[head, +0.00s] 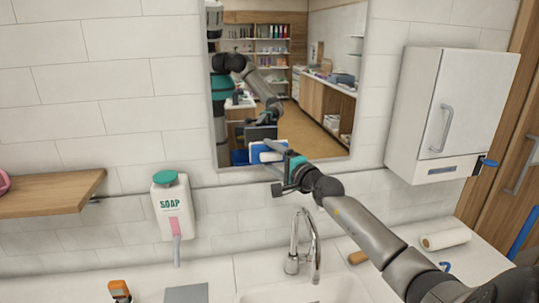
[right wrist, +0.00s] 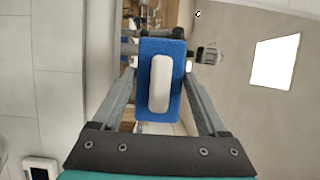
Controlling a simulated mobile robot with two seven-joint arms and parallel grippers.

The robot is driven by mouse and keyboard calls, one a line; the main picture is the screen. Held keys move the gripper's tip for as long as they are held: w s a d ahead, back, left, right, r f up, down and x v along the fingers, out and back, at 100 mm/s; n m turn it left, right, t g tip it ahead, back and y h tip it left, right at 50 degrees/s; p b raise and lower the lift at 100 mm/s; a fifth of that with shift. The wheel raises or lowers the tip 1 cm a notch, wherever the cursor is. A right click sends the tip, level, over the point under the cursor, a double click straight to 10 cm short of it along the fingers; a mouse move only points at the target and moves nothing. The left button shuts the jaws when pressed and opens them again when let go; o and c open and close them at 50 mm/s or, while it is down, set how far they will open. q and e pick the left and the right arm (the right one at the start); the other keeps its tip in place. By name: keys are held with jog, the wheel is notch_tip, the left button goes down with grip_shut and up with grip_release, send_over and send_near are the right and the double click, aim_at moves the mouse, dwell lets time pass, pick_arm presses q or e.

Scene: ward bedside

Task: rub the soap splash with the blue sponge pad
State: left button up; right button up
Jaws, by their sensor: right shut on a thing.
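My right gripper (head: 277,167) is in front of the lower part of the wall mirror (head: 330,110). It is shut on the blue sponge pad (head: 268,152), holding it up at the mirror. In the right wrist view the blue sponge pad (right wrist: 174,62) sits between the two fingers, its white handle (right wrist: 159,84) facing my wrist. I cannot tell whether the pad touches the glass. I cannot make out the soap splash in either view; the pad and gripper cover part of the mirror. My left gripper is not in view.
A soap dispenser (head: 174,208) hangs on the tiled wall left of the mirror. A tap (head: 300,245) stands at the sink below. A white cabinet (head: 445,115) is on the right wall, a wooden shelf (head: 50,193) on the left. A paper roll (head: 445,239) lies on the counter.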

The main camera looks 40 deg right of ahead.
jog(key=shift+s, duration=0.3)
jog(key=shift+s+a+r+p, duration=0.1)
jog(key=shift+s+a+p, duration=0.2)
jog(key=shift+s+p, duration=0.3)
jog(key=shift+s+a, duration=0.4)
jog(key=shift+s, duration=0.3)
